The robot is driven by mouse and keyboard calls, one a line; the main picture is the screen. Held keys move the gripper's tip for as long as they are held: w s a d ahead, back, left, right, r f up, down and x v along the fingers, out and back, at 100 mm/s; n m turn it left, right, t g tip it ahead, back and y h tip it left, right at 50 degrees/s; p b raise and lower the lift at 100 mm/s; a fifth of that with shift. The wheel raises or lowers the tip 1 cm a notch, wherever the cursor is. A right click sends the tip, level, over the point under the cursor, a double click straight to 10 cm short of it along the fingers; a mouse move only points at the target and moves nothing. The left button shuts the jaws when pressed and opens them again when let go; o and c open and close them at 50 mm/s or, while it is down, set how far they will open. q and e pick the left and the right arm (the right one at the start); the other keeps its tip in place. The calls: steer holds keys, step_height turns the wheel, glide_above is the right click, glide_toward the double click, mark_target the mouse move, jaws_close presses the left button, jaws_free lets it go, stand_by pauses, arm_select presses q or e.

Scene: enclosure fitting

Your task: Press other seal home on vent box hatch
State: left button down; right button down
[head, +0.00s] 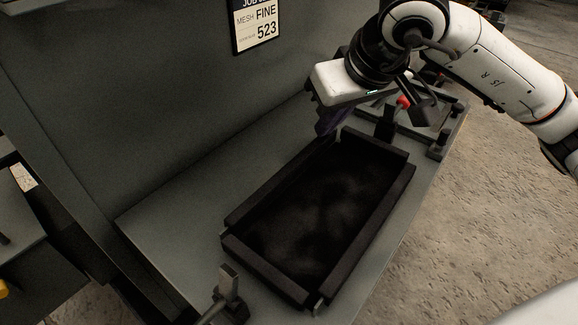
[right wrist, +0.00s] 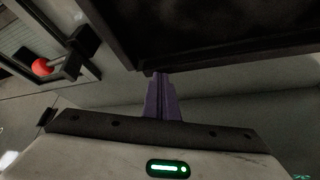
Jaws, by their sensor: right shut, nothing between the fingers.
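The vent box hatch (head: 325,205) lies on the grey bench as a dark, shallow rectangle. Black strips line its edges: a left long strip (head: 275,187), a right long strip (head: 372,235), a near short strip (head: 264,270) and a far short strip (head: 376,144). I cannot tell which are seals or how deep they sit. My right gripper (head: 326,126) is at the far left corner of the hatch, its purple fingers shut and empty. In the right wrist view the fingertips (right wrist: 160,77) are beside the dark hatch edge (right wrist: 205,60); contact is unclear. My left gripper is out of view.
A fixture with a red knob (head: 403,101) stands beyond the hatch's far end; the knob also shows in the right wrist view (right wrist: 41,67). A metal clamp (head: 229,290) stands near the front left corner. A grey back wall (head: 150,110) carries a job card (head: 256,24).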

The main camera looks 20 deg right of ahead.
steer(key=shift+f, duration=0.4)
steer(key=shift+s+a+r+p, duration=0.2)
steer(key=shift+s+r+p, duration=0.15)
steer(key=shift+s+r, duration=0.05)
steer(key=shift+s+a+r+p, duration=0.3)
steer(key=shift+s+r+p, duration=0.15)
steer(key=shift+s+r, duration=0.5)
steer(key=shift+s+a+r+p, duration=0.25)
steer(key=shift+s+r+p, duration=0.15)
steer(key=shift+s+r, duration=0.45)
steer(key=shift+a+f, duration=0.1)
